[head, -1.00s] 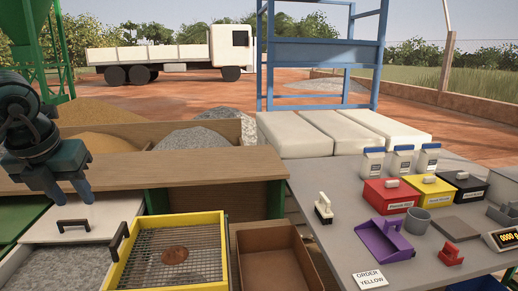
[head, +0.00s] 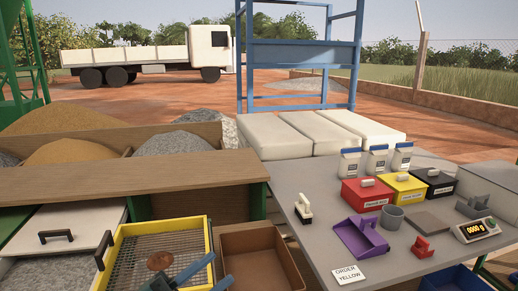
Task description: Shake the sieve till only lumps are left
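The sieve (head: 161,229) is a yellow frame with a wire mesh, in the lower left of the head view. A brown round lump (head: 160,260) lies on the mesh; I see no other material on it. The sieve has a dark handle (head: 103,250) on its left side. My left gripper (head: 221,267) is low in front of the sieve's near right part, its two blue-grey fingers apart and nothing between them. It covers part of the mesh and frame. Whether it touches the sieve I cannot tell. My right gripper is not in view.
A brown open box (head: 249,240) stands right of the sieve, and a white lid with a black handle (head: 62,225) lies left. The grey table (head: 300,240) holds a purple scoop (head: 362,237), coloured boxes, a grey cup (head: 392,217) and a scale (head: 474,230). A wooden ledge (head: 130,182) runs behind.

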